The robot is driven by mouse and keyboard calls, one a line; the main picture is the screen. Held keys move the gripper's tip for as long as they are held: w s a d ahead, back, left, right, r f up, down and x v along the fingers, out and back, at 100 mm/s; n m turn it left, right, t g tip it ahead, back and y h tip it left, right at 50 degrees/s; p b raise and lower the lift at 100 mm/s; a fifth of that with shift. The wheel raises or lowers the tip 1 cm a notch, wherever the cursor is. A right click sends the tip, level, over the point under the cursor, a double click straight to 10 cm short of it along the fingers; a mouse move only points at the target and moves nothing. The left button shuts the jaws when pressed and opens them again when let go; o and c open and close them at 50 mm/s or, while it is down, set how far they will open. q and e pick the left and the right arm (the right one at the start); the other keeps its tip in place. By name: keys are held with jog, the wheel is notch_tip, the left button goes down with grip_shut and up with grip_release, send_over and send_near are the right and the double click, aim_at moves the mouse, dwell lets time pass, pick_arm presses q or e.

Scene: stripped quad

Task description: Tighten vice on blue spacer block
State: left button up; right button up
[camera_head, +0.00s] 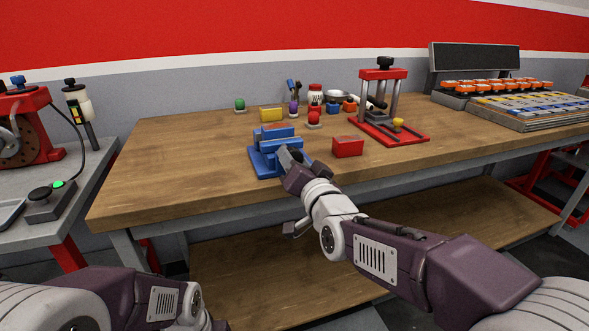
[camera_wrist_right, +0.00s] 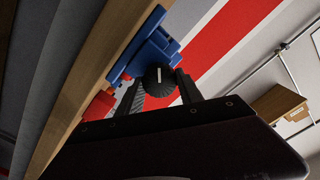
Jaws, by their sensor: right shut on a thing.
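The blue vice (camera_head: 258,163) stands near the front edge of the wooden bench. It also shows in the right wrist view (camera_wrist_right: 150,50). Its round black knob (camera_wrist_right: 158,78) faces my right gripper. My right gripper (camera_head: 288,157) reaches in from the front. In the right wrist view its fingers (camera_wrist_right: 158,88) stand on either side of the knob and are shut on it. The blue spacer block cannot be clearly told apart from the blue vice jaws. My left arm shows at the lower left, but its gripper is out of view.
A red block (camera_head: 348,147) lies right of the vice, close to my right gripper. A yellow block (camera_head: 271,115) is behind the vice. A red press frame (camera_head: 383,75) stands further right. Trays of parts (camera_head: 525,108) fill the right end. The bench's left part is clear.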

jog(key=shift+f+m+b, duration=0.1)
jog(key=shift+m+b, duration=2.8)
jog(key=shift+m, duration=1)
jog(key=o, duration=1.4)
